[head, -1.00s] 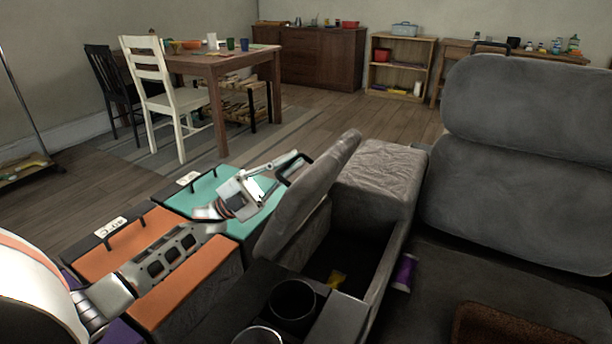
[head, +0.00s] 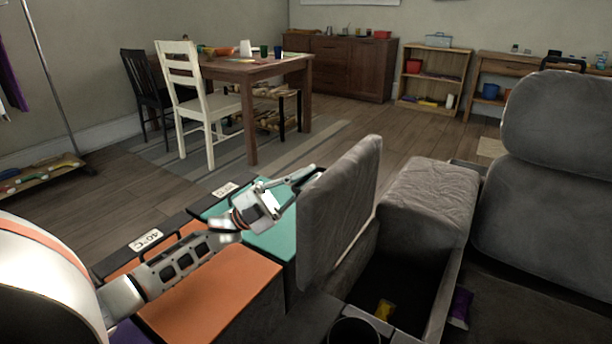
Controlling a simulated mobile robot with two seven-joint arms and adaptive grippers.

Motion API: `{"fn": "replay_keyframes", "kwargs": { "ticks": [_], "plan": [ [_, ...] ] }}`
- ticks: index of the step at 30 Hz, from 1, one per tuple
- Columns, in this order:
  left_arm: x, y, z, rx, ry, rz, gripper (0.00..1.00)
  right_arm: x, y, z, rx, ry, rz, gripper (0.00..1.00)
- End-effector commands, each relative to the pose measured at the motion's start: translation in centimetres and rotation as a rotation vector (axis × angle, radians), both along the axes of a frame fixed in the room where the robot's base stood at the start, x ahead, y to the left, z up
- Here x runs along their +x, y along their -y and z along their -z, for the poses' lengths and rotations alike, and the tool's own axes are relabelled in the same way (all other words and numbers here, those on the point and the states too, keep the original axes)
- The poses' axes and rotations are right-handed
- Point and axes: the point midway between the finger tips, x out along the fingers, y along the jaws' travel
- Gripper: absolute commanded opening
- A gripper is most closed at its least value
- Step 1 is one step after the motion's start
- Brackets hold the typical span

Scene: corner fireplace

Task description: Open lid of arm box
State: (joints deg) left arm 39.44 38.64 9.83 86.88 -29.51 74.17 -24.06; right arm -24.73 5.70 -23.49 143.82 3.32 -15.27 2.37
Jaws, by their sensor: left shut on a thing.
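The arm box (head: 447,271) is a dark compartment in the grey sofa's armrest. Its grey padded lid (head: 340,215) is raised and stands nearly upright on the left side of the opening. A small yellow item (head: 384,309) lies inside the box. My left gripper (head: 306,180) is at the lid's left side near its upper edge, shut on the lid; its fingertips are partly hidden behind the lid. My right gripper is not in view.
A teal box (head: 272,240) and an orange box (head: 215,298) sit under my left arm. The grey sofa seat back (head: 555,175) rises on the right. A purple item (head: 461,306) lies beside the box. A table (head: 255,70) and white chair (head: 190,100) stand farther back.

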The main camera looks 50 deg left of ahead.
Motion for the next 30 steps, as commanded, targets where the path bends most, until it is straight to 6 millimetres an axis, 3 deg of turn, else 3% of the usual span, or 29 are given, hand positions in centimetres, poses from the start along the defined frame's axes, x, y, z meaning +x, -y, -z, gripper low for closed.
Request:
{"fn": "replay_keyframes", "kwargs": {
  "ticks": [18,19,20,30],
  "plan": [
    [0.03,0.18,0.44,0.003,-0.003,-0.001,0.00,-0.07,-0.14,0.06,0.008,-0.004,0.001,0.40],
    [0.03,0.18,0.44,0.003,-0.003,-0.001,0.12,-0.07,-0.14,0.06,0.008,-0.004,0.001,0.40],
    [0.03,0.19,0.45,0.003,-0.003,-0.001,0.15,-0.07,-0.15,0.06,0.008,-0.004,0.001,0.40],
    [0.02,0.16,0.11,0.003,-0.002,-0.001,0.15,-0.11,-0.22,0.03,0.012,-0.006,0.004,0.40]
  ]
}}
